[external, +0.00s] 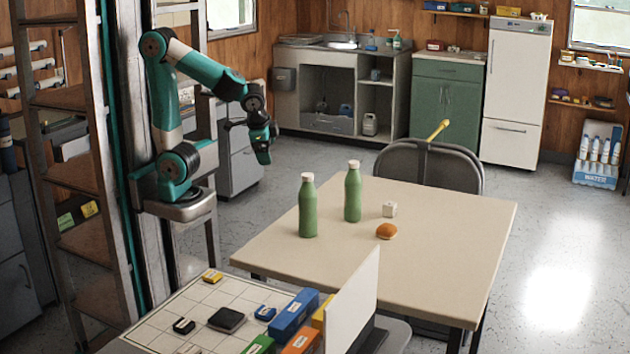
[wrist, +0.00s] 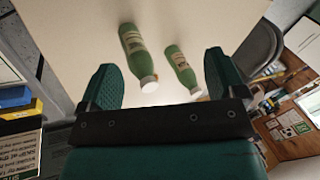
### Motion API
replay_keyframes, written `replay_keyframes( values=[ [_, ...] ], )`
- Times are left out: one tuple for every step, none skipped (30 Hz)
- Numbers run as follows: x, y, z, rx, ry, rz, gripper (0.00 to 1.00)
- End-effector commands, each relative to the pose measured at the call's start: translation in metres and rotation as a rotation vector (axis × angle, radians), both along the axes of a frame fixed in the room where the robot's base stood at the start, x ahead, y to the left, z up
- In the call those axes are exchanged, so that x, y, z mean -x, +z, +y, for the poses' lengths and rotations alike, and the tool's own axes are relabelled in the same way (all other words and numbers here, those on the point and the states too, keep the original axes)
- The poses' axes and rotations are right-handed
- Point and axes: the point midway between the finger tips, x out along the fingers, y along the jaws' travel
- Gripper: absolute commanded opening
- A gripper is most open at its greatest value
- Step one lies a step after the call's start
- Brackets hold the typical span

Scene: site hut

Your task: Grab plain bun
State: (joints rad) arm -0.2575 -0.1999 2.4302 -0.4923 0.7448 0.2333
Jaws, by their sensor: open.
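The plain bun (external: 386,231) is a small orange-brown roll lying on the beige table (external: 440,265), right of the two green bottles. I cannot make it out in the wrist view. My gripper (external: 263,158) hangs in the air to the left of the table, pointing down, apart from the bun and the bottles. In the wrist view its two teal fingers (wrist: 160,82) are spread wide with nothing held between them.
Two green bottles with white caps, a left one (external: 308,207) and a right one (external: 353,192), stand between my gripper and the bun. A dark chair (external: 428,165) is at the table's far side. The table's right part is clear.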

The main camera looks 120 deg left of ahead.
Motion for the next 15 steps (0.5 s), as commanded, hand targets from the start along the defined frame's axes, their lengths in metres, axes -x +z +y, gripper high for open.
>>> replay_keyframes(
  values=[
    [-0.025,0.004,0.006,-0.002,-0.103,0.041,0.89],
    [-0.041,0.006,0.010,-0.004,-0.181,0.071,0.89],
    [-0.064,0.008,0.015,-0.006,-0.295,0.114,0.89],
    [-0.081,0.009,0.019,-0.008,-0.383,0.147,0.89],
    [-0.099,0.009,0.022,-0.010,-0.472,0.180,0.89],
    [-0.121,0.008,0.027,-0.014,-0.589,0.224,0.89],
    [-0.138,0.006,0.031,-0.016,-0.676,0.258,0.89],
    [-0.155,0.004,0.034,-0.018,-0.762,0.291,0.89],
    [-0.176,0.000,0.038,-0.021,-0.880,0.335,0.89],
    [-0.193,-0.004,0.041,-0.025,-0.969,0.368,0.89],
    [-0.209,-0.009,0.043,-0.027,-1.058,0.402,0.89],
    [-0.229,-0.016,0.046,-0.032,-1.173,0.448,0.89],
    [-0.243,-0.022,0.048,-0.034,-1.257,0.481,0.89],
    [-0.256,-0.028,0.050,-0.037,-1.339,0.512,0.89],
    [-0.273,-0.037,0.052,-0.041,-1.442,0.552,0.89]
  ],
)
